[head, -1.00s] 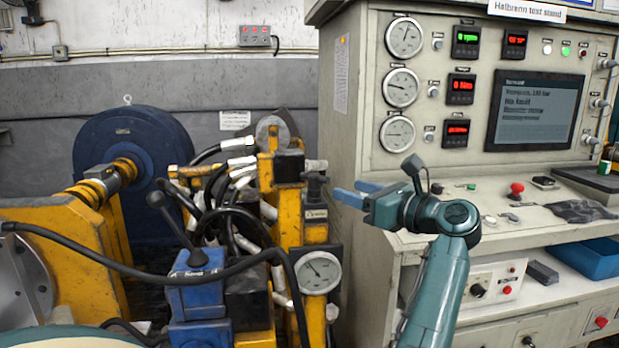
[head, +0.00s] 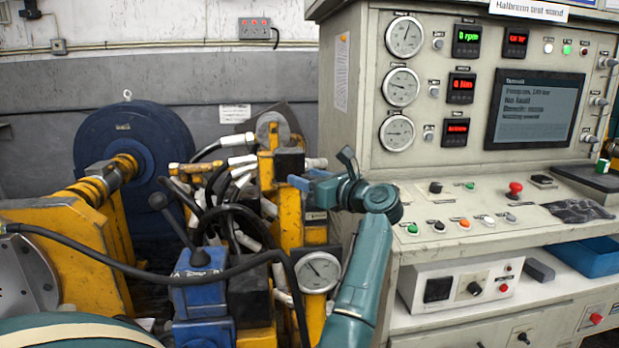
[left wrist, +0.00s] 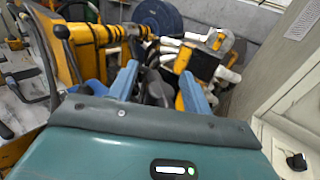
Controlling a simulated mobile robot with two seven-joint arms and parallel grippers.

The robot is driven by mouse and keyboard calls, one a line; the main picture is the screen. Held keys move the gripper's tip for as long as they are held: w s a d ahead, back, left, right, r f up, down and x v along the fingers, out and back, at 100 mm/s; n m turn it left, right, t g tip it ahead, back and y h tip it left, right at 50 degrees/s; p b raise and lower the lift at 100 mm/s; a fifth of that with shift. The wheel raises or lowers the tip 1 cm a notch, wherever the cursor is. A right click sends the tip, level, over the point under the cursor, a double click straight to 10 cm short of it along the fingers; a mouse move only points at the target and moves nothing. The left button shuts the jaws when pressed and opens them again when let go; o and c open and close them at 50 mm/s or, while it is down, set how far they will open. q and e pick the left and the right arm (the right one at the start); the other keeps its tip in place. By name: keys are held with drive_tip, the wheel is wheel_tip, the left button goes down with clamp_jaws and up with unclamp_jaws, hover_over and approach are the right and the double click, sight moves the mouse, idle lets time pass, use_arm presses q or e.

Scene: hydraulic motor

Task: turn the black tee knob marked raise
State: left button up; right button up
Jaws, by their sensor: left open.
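The black tee knob is hidden in the head view behind my left gripper (head: 304,179). The small label plate (head: 315,215) below its place on the yellow valve block (head: 289,215) still shows. My left gripper is open, with its blue fingers in front of the upper part of this block. In the left wrist view the two fingers (left wrist: 160,74) are spread apart, pointing at the hoses and yellow block; I cannot make out the knob between them or tell whether they touch it. My right gripper is not in view.
A round pressure gauge (head: 318,272) sits low on the block. Black hoses and a blue valve with a black lever (head: 178,222) stand to the left. The test stand console (head: 450,215), with buttons and a red knob (head: 515,189), borders the right side.

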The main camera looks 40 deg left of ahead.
use_arm(q)
drive_tip(key=c, duration=1)
drive_tip(key=shift+f+m+t+b, duration=0.1)
drive_tip(key=shift+m+t+b, duration=0.2)
drive_tip(key=shift+t+b, duration=0.3)
drive_tip(key=shift+c, duration=0.2)
drive_tip(key=o, duration=1)
drive_tip(key=shift+o, duration=0.2)
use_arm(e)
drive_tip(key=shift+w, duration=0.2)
